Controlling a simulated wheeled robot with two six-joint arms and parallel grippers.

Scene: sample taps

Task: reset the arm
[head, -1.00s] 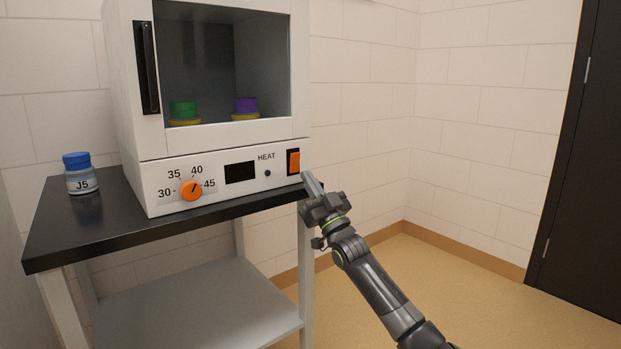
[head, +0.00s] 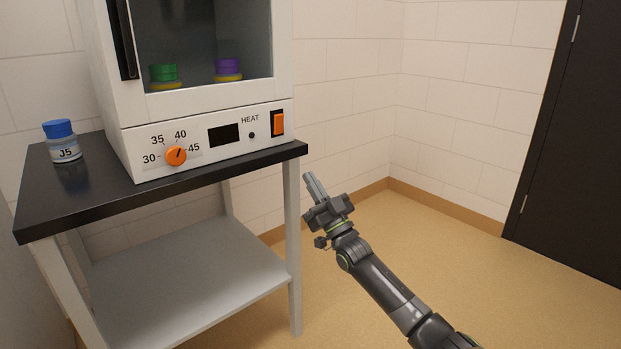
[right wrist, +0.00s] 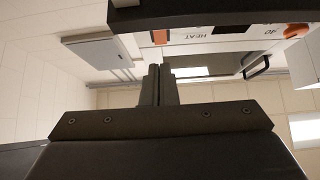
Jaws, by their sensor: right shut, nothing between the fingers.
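My right gripper (head: 309,181) is shut and empty in the head view. It is off the right front corner of the black-topped bench (head: 100,204), apart from it, over open floor. The right wrist view shows its two fingers (right wrist: 159,72) together with nothing between them. My left gripper is not in view.
A white incubator (head: 115,140) stands on the bench, with an orange dial (head: 176,156) and an orange switch (head: 278,123). Behind its window are green (head: 163,73) and purple (head: 228,66) lidded jars. A blue-capped J5 jar (head: 66,151) stands left. The floor at right is clear.

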